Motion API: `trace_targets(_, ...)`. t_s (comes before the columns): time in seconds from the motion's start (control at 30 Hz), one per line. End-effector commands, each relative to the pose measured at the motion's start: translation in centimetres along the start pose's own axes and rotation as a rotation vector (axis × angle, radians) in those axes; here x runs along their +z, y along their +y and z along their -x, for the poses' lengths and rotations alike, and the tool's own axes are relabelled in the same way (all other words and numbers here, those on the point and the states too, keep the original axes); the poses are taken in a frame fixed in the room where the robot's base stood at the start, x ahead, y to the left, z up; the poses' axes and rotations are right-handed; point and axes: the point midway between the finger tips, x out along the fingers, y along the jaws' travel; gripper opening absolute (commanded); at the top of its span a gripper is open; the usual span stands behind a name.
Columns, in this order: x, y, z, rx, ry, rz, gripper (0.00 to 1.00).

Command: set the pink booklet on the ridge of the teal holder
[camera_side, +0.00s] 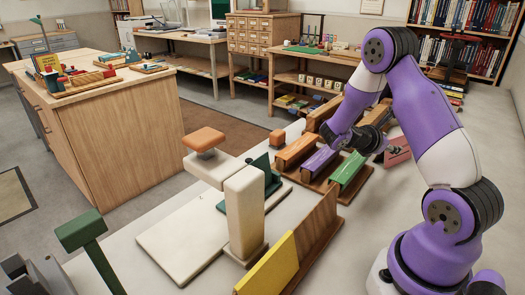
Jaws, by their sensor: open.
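A pink piece (401,156), which looks like the pink booklet, lies at the right end of a row of coloured pieces, partly hidden by my gripper. My gripper (388,150) is open, with its fingers close in front of the pink piece. I cannot tell whether they touch it. A dark teal upright piece (263,166), which looks like the teal holder, stands left of the row on a pale board. A cream post hides part of it, and its ridge is hard to make out.
Orange (295,150), purple (318,161) and green (348,169) pieces sit in wooden racks beside my gripper.

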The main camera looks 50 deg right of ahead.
Motion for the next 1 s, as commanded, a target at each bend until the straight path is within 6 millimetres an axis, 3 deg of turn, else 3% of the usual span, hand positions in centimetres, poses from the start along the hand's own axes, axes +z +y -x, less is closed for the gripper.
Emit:
trace_targets(0.23,0.0,0.1,3.2,0.001,0.017,-0.032,0.57)
trace_targets(0.37,-0.5,0.8,5.6,-0.005,0.151,-0.249,0.57)
trace_targets(0.47,-1.4,1.6,9.7,-0.041,0.365,-0.534,0.57)
trace_targets(0.6,-2.5,1.7,18.0,-0.177,0.733,-0.891,0.57)
trace_targets(0.7,-2.4,0.5,24.1,-0.315,0.968,-1.04,0.57)
trace_targets(0.8,-1.9,-1.7,29.0,-0.452,1.14,-1.107,0.57)
trace_targets(0.9,-1.2,-3.9,32.2,-0.556,1.242,-1.123,0.57)
trace_targets(1.0,-0.8,-5.5,33.9,-0.619,1.292,-1.122,0.57)
